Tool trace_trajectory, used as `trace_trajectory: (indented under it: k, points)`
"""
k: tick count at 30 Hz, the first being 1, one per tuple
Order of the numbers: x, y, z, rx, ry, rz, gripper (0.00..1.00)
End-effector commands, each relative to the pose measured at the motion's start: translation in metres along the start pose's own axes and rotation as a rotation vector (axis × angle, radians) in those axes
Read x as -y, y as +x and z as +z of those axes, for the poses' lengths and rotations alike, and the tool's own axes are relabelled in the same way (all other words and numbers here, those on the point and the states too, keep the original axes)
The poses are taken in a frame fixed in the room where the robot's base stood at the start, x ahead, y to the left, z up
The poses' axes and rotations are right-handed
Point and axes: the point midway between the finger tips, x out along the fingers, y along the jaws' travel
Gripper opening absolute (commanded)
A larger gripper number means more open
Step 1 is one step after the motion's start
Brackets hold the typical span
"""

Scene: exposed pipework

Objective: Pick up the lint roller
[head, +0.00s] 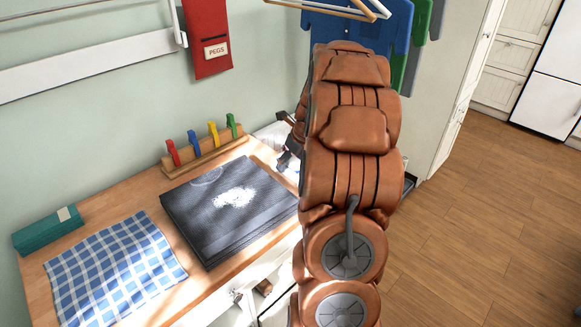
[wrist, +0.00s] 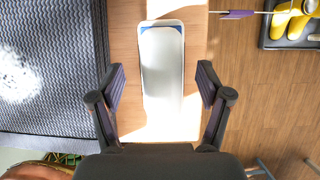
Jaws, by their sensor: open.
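In the wrist view my gripper (wrist: 161,72) is open, one finger on each side of a long white object (wrist: 162,85) on the wooden worktop. The object has a rounded far end with blue patches at its corners. Sunlight washes out its near part, and I cannot tell for sure whether it is the lint roller or a tray. Gaps show between it and both fingers; its height relative to them is unclear. In the head view my brown padded arm hides this spot, and only part of my gripper (head: 287,152) shows at the arm's left side.
A dark ribbed cloth (head: 205,225) with a white lint patch lies left of my gripper. A checked cloth (head: 112,270), a teal box (head: 48,230) and a peg rack (head: 203,152) share the worktop. A purple-handled rod (wrist: 238,14) and yellow boots (wrist: 290,18) are at right.

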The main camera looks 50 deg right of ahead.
Motion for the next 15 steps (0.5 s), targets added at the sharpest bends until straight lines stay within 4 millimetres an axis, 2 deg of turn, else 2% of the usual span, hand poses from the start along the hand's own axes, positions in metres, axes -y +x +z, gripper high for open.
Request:
trace_trajectory:
  k: [9,15]
  points:
    - [0.002,0.034,-0.002,-0.002,-0.001,0.002,0.77]
    - [0.002,0.038,-0.002,0.0,-0.001,0.0,0.77]
